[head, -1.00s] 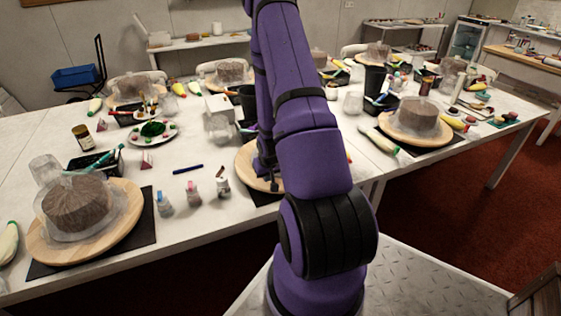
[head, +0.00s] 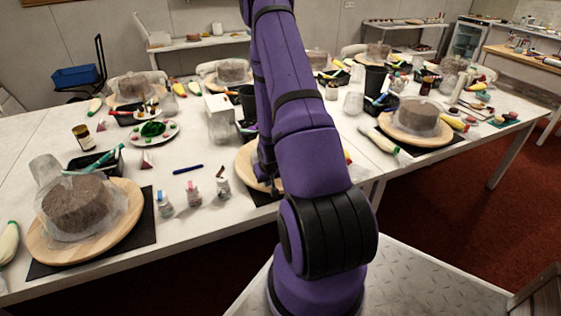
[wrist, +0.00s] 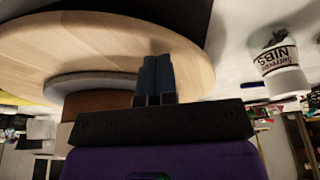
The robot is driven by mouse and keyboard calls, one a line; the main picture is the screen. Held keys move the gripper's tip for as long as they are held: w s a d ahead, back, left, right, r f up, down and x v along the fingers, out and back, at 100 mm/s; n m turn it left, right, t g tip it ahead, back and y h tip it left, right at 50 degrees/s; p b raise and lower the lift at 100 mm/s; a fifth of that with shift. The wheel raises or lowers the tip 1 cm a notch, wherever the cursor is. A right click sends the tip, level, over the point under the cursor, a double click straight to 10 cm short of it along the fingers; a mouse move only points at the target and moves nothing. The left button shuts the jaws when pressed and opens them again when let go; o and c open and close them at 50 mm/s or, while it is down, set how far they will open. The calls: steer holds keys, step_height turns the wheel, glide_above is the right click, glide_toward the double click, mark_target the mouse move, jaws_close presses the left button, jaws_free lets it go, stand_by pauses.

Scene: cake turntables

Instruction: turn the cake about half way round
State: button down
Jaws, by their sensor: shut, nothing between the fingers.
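The wooden turntable (head: 245,168) in the middle of the table is mostly hidden behind my arm in the head view. In the wrist view its pale round board (wrist: 60,45) fills the upper left. A grey disc (wrist: 85,84) and part of the brown cake (wrist: 95,103) show beyond my fingers, partly covered by my gripper; the cake is hidden in the head view. My gripper (wrist: 158,75) is shut and empty, with its dark fingertips over the board near its rim. I cannot tell whether they touch it.
A white jar marked NIBS (wrist: 278,68) stands right of the board in the wrist view. Small bottles (head: 193,194) stand left of the turntable. Other cakes on turntables sit at left (head: 50,250) and right (head: 392,128). A blue pen (head: 188,169) lies on bare table.

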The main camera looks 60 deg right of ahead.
steer(key=shift+f, duration=0.2)
steer(key=shift+s+d, duration=0.5)
steer(key=shift+s, duration=0.45)
steer(key=shift+s+d, duration=0.55)
steer(key=shift+s, duration=0.35)
steer(key=shift+s+d, duration=0.5)
steer(key=shift+s, duration=0.45)
steer(key=shift+s+d, duration=1.05)
steer(key=shift+d, duration=0.2)
steer(key=shift+s+d, duration=1)
steer(key=shift+d, duration=0.2)
steer(key=shift+s+d, duration=0.35)
steer(key=shift+d, duration=0.65)
steer(key=shift+s+d, duration=0.4)
steer(key=shift+d, duration=0.6)
steer(key=shift+s+d, duration=0.35)
steer(key=shift+d, duration=0.65)
